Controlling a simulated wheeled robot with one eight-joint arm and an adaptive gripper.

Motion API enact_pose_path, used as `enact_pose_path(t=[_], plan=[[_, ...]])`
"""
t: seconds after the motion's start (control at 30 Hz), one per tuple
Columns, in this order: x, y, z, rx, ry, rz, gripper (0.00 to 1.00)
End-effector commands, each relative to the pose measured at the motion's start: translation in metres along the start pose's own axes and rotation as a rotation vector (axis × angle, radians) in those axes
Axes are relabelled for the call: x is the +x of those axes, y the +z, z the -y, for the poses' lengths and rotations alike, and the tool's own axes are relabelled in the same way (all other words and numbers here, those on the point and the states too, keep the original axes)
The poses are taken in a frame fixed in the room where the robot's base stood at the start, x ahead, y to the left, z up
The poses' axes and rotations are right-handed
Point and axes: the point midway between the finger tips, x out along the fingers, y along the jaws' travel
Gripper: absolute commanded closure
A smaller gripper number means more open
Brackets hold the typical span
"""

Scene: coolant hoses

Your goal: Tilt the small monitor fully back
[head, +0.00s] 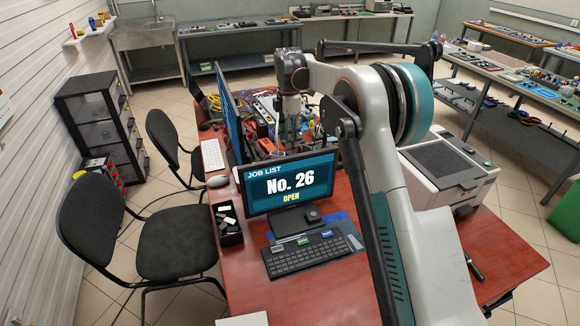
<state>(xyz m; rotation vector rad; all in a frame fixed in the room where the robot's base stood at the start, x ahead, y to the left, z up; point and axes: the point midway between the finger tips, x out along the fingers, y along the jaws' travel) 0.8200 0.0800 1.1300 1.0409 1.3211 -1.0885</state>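The small monitor (290,183) stands on the red-brown table, showing "JOB LIST No. 26 OPEN". Its screen faces me and looks near upright; its exact tilt is hard to tell. Its dark stand base (293,221) rests on the table behind a keyboard. My gripper (289,136) points down just behind the monitor's top edge in the picture. I cannot tell whether it touches the monitor. Its fingertips are small and partly lost against clutter, so their opening is unclear.
A second, larger monitor (229,112) stands edge-on at the left. A keyboard (312,254), a black bin (229,225) and a mouse (218,181) lie around the small monitor. Tools and cables crowd the table behind it. A grey-white machine (447,166) stands right. Black chairs (172,226) stand left.

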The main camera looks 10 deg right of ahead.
Motion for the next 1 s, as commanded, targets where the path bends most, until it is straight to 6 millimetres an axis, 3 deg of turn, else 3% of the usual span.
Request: enact_pose_path(t=[0.6,0.8,1.0], plan=[[0.109,0.0,0.0,0.003,0.001,0.0,0.63],[0.128,0.0,0.0,0.003,0.001,0.0,0.63],[0.133,0.0,0.0,0.003,0.001,0.0,0.63]])
